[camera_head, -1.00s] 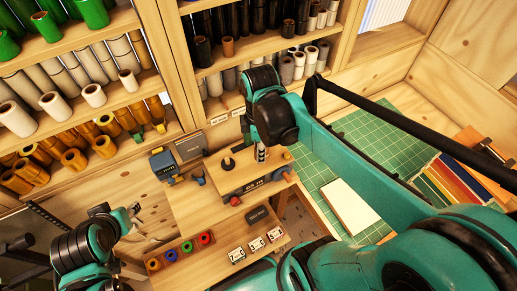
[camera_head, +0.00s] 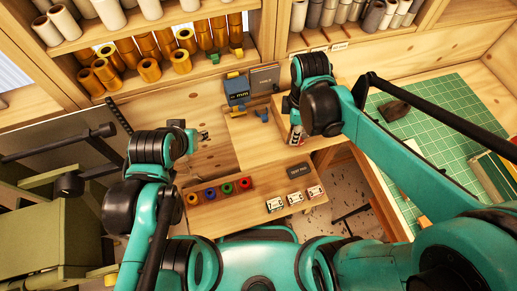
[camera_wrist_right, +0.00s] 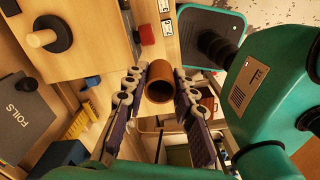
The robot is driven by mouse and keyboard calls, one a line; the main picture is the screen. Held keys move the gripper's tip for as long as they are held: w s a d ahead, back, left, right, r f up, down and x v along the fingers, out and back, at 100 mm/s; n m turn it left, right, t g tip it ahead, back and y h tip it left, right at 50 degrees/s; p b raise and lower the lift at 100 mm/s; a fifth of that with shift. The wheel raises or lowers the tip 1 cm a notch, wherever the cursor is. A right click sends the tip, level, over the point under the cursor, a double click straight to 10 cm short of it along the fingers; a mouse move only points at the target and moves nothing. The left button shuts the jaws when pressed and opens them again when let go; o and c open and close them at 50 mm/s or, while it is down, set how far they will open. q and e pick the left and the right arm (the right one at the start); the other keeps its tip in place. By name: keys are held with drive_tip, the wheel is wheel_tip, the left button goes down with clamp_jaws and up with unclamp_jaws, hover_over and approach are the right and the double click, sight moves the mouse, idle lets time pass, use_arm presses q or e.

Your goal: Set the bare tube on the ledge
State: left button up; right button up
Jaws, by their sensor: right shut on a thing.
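A bare brown tube (camera_wrist_right: 159,86) stands end-on between the fingers of my right gripper (camera_wrist_right: 159,82) in the right wrist view, its open hollow end facing the camera. In the head view my right gripper (camera_head: 296,132) is over the right part of the wooden bench (camera_head: 255,150); the tube is not clear there. My left gripper (camera_head: 203,135) hangs left of the bench, apart from everything; its jaws are too small to read. Which wooden edge is the ledge cannot be told for sure.
A low wooden shelf bears coloured rolls (camera_head: 218,190), white cards (camera_head: 294,199) and a dark pad (camera_head: 306,168). A green cutting mat (camera_head: 435,110) lies right. A black disc with a peg (camera_wrist_right: 50,35) sits on wood. Shelves of rolls (camera_head: 150,70) stand behind.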

drive_tip(key=b, duration=0.1)
hover_over(260, 147)
wheel_tip(260, 147, down, 6)
drive_tip(key=shift+s, duration=0.1)
drive_tip(key=shift+f+b, duration=0.55)
drive_tip(key=shift+f, duration=1.55)
drive_tip(key=shift+f, duration=0.15)
drive_tip(key=o, duration=0.8)
drive_tip(key=shift+c, duration=0.2)
